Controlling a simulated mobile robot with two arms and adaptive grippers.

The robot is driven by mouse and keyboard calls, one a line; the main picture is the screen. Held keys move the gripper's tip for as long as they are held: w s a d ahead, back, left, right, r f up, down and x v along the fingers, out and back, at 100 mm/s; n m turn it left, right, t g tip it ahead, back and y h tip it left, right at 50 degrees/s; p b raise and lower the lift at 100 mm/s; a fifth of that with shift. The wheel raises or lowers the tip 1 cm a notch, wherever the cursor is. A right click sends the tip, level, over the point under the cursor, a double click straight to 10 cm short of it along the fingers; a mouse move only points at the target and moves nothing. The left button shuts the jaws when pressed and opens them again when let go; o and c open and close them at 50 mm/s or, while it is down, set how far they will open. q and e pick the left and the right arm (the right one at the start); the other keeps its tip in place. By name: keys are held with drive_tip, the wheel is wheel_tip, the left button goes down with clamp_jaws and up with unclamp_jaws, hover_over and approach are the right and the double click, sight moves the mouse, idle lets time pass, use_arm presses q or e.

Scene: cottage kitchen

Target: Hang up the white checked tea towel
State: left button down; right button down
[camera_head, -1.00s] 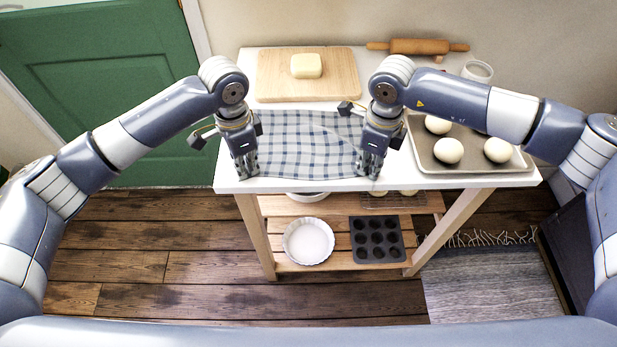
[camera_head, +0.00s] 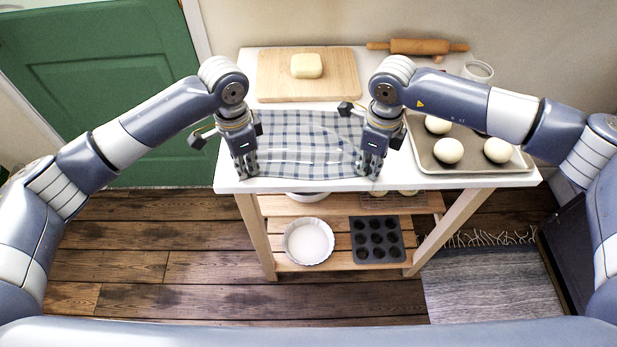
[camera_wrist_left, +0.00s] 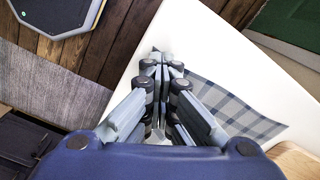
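The white and blue checked tea towel (camera_head: 305,140) lies spread on the white tabletop, with soft creases between my two grippers. My left gripper (camera_head: 247,172) points down at its front left corner, fingers close together on the cloth. In the left wrist view the fingertips (camera_wrist_left: 162,66) nearly meet, with a bit of cloth showing just beyond them and the towel (camera_wrist_left: 235,105) stretching away to the right. My right gripper (camera_head: 371,172) points down at the front right corner, its fingers close together on the cloth there. No hook or rail is in view.
A cutting board (camera_head: 275,88) with a pale block (camera_head: 306,66) stands behind the towel. A rolling pin (camera_head: 420,46), a cup (camera_head: 478,71) and a tray (camera_head: 440,165) of dough balls are at the right. The lower shelf holds a white dish (camera_head: 308,242) and a muffin tin (camera_head: 377,239).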

use_arm(q)
drive_tip(key=shift+r, duration=0.1)
use_arm(e)
drive_tip(key=shift+r, duration=0.1)
idle(0.3)
